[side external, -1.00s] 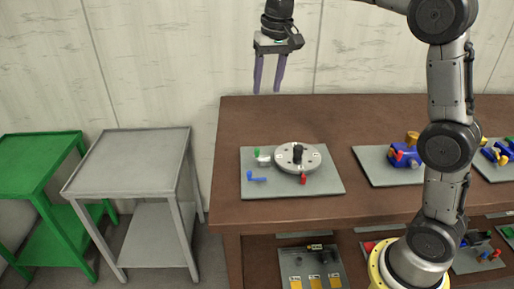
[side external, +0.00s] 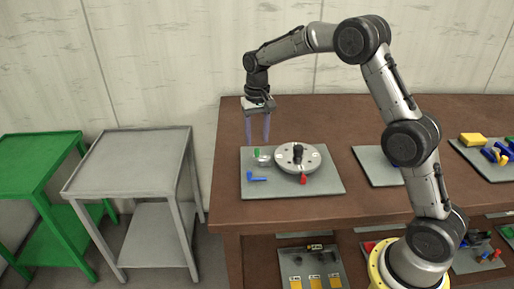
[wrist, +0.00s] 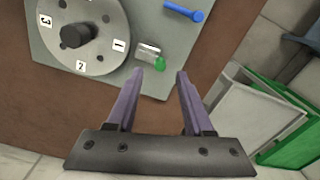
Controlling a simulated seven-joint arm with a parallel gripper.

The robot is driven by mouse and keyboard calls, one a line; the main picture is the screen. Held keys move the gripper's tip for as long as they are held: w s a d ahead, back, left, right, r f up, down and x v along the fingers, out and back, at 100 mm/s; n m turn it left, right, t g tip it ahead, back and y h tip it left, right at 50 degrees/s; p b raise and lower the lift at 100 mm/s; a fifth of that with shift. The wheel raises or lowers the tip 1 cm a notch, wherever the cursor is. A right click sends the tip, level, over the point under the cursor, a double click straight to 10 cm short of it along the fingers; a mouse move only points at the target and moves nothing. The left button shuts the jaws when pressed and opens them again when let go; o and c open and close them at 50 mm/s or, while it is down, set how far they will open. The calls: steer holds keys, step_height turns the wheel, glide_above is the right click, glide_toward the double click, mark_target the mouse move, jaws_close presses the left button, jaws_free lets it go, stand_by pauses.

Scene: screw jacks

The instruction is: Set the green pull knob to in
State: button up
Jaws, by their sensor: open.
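The green pull knob (side external: 257,153) is on a small metal block at the upper left of the grey plate (side external: 320,186), beside the round dial. In the wrist view the green knob (wrist: 159,64) sticks out from the block (wrist: 147,52), just beyond my fingertips and left of the gap between them. How far the knob is pulled out is too small to tell. My gripper (side external: 258,143) points down with its two purple fingers apart and empty, just above and behind the knob. It also shows in the wrist view (wrist: 171,75).
A round numbered dial with a black hub (side external: 298,153) stands right of the knob. A blue handle (side external: 257,179) and a red one (side external: 303,179) are on the same plate. Other plates with coloured parts lie right. A grey cart (side external: 130,165) stands left of the table.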

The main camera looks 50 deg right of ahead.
mark_target(257, 149)
steer(key=shift+f, duration=2.35)
jaws_close()
steer(key=shift+r, duration=0.1)
